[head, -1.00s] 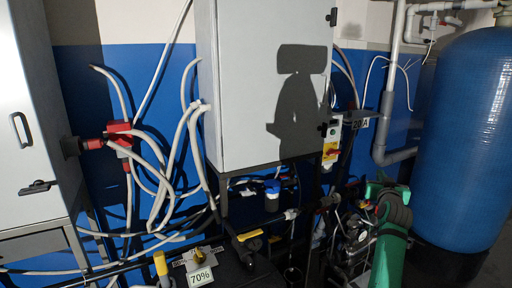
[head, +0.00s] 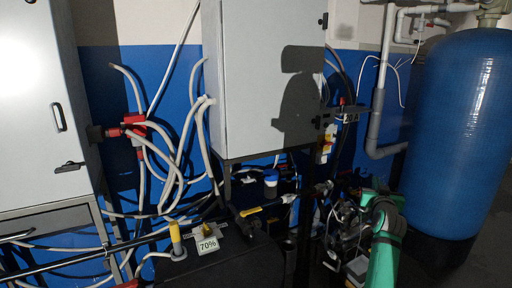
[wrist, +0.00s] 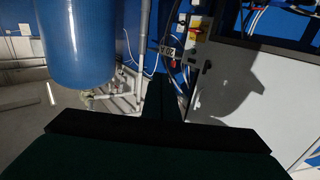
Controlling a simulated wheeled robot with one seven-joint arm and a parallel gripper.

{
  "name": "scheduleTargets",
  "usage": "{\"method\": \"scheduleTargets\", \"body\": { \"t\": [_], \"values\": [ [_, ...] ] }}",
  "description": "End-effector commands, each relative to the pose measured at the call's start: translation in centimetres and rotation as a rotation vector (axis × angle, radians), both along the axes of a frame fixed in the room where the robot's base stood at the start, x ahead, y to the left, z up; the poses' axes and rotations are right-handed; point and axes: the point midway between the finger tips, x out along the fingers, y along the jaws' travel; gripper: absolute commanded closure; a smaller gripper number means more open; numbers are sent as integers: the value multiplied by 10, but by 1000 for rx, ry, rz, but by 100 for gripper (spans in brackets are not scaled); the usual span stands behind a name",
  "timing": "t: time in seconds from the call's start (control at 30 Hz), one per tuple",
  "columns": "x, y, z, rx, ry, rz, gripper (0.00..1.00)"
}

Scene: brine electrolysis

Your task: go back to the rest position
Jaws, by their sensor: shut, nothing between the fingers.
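My gripper (wrist: 161,82) shows in the wrist view as dark fingers pointing up from a wide black band, shut with nothing between them. The fingers appear in front of the floor and blue wall, between the blue tank (wrist: 75,40) and the grey cabinet (wrist: 245,85). In the head view my green arm rises at the lower right, in front of dark equipment; I cannot clearly make out the gripper there.
The blue tank (head: 458,130) stands right. A left cabinet (head: 35,120), loose cables and a 70% sign (head: 208,244) crowd the left.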

Motion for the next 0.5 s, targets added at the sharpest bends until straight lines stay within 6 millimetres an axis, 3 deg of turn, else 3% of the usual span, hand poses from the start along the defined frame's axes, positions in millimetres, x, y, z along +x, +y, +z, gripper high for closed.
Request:
{"method": "scheduleTargets", "body": {
  "t": [0.37,0.5],
  "values": [
    [-13,39,-82,19,15,11,100],
    [-26,66,-132,29,25,19,100]
  ]
}}
